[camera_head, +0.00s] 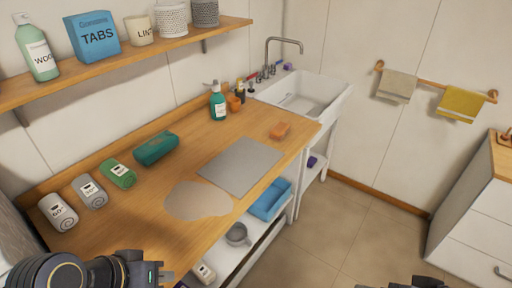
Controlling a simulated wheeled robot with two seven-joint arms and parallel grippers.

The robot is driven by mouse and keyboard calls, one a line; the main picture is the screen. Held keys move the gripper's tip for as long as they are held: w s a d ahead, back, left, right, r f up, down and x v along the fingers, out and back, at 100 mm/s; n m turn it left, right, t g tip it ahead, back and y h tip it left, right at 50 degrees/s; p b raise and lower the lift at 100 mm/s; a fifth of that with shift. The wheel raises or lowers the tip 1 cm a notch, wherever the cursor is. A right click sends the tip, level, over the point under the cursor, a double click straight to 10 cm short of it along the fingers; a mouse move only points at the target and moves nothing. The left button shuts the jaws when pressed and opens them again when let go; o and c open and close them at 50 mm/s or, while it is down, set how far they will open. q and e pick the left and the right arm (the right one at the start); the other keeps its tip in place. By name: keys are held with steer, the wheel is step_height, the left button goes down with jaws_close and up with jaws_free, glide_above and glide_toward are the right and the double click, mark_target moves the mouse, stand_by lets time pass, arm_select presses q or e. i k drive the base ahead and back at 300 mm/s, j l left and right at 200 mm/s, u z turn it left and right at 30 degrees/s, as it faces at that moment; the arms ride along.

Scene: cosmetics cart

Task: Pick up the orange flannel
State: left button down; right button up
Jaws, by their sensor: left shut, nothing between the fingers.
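My left gripper (163,277) is at the bottom left, low in the view, shut and empty, far from the flannel. A small dark part of my right arm or gripper (420,283) shows at the bottom edge; its fingers cannot be made out.
Rolled towels (118,174) and a teal pouch (156,148) lie along the counter's left. A teal pump bottle (218,103) and small bottles stand at the back. The white sink (305,92) is beyond. A shelf (140,55) hangs above. Floor is clear at right.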

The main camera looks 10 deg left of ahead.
mark_target(277, 132)
steer(key=i+l+u, duration=0.15)
steer(key=i+l, duration=0.45)
steer(key=i, duration=0.2)
steer(key=i+l+u, duration=0.1)
steer(key=i+l, duration=0.6)
steer(key=i, duration=0.1)
